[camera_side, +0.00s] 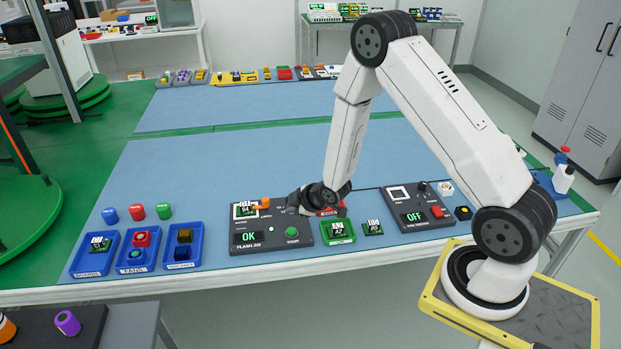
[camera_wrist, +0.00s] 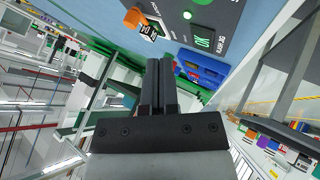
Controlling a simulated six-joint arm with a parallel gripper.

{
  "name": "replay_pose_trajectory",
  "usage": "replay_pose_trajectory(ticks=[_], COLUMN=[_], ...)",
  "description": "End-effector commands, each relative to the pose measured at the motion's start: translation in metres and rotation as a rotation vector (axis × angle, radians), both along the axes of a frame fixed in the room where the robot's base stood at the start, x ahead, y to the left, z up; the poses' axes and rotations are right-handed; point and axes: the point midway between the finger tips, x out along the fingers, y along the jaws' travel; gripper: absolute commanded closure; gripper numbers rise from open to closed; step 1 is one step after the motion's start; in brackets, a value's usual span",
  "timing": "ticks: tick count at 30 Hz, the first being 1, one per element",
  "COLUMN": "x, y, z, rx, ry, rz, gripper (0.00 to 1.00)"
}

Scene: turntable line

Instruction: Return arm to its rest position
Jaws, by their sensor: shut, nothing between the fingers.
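My gripper (camera_side: 294,201) is at the end of my arm, just above the dark flash jig (camera_side: 270,229), and its fingers point left in the side view. In the wrist view the two dark fingers of my gripper (camera_wrist: 158,63) lie side by side, shut and empty. The flash jig's display reads OK, and a small board with an orange part (camera_side: 257,205) sits at its upper left. The jig also shows at the top of the wrist view (camera_wrist: 222,22). My arm is bent, with its elbow high above the table.
Close to the jig are a green tray (camera_side: 324,238) with a board, a loose board (camera_side: 373,228) and a second dark unit (camera_side: 441,203) reading OFF. Several blue bins (camera_side: 72,269) stand at the left, with coloured caps (camera_side: 137,211) behind. The mat's middle (camera_side: 230,165) is clear.

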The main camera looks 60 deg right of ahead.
Motion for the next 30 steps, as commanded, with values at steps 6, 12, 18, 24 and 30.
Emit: replay_pose_trajectory(ticks=[6,12,18,24,30], x=[0.0,0.0,-0.002,-0.011,-0.032], y=[0.0,0.0,0.003,0.012,0.028], z=[0.0,0.0,0.007,0.028,0.058], rx=[0.0,0.001,0.016,0.066,0.143], ry=[0.0,0.0,0.015,0.072,0.159], rz=[0.0,-0.001,-0.018,-0.075,-0.173], gripper=[1.0,1.0,1.0,1.0,1.0])
